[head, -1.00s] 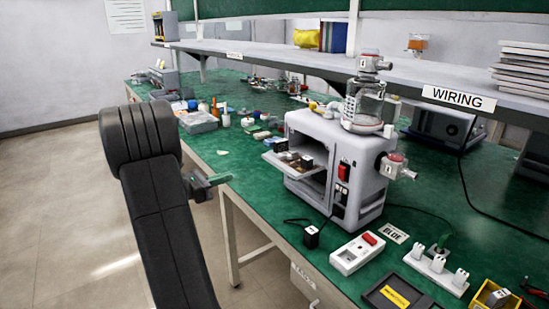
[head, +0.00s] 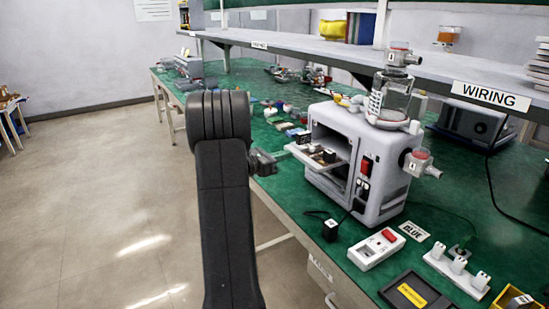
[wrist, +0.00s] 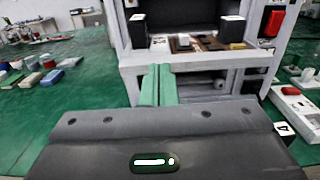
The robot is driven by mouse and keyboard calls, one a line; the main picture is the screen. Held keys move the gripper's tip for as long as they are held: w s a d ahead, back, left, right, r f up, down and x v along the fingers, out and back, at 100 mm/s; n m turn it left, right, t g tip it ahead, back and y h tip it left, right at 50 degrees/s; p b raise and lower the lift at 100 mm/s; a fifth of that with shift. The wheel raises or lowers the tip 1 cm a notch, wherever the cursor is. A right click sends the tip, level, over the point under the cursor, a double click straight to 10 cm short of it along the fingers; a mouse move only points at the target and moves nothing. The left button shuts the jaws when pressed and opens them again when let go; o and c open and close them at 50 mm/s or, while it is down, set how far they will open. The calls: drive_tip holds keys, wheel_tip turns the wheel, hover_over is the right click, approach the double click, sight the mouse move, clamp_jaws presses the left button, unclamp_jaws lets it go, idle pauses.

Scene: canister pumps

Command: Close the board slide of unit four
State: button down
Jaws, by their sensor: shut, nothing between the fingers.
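Unit four (head: 385,165) is a grey pump housing on the green bench, with a clear canister on top and labels reading 4. Its board slide (head: 318,154) is pulled out of the open left face, carrying dark blocks and small parts. In the wrist view the slide (wrist: 190,58) lies straight ahead, with its front edge across the picture. My gripper (head: 287,153) is beside the slide's outer edge in the head view. In the wrist view its green fingers (wrist: 158,72) are together and empty, their tips at or very near the slide's front edge; contact cannot be told.
A white box with a red switch (head: 376,249), a small black block (head: 330,230) and a white power strip (head: 457,270) lie in front of the unit. Small parts crowd the bench behind the slide. A shelf (head: 440,80) overhangs the bench. The floor at left is clear.

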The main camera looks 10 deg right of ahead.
sight(306, 146)
drive_tip(key=shift+d, duration=0.1)
drive_tip(key=b+x, duration=0.1)
drive_tip(key=x, duration=0.8)
idle(0.3)
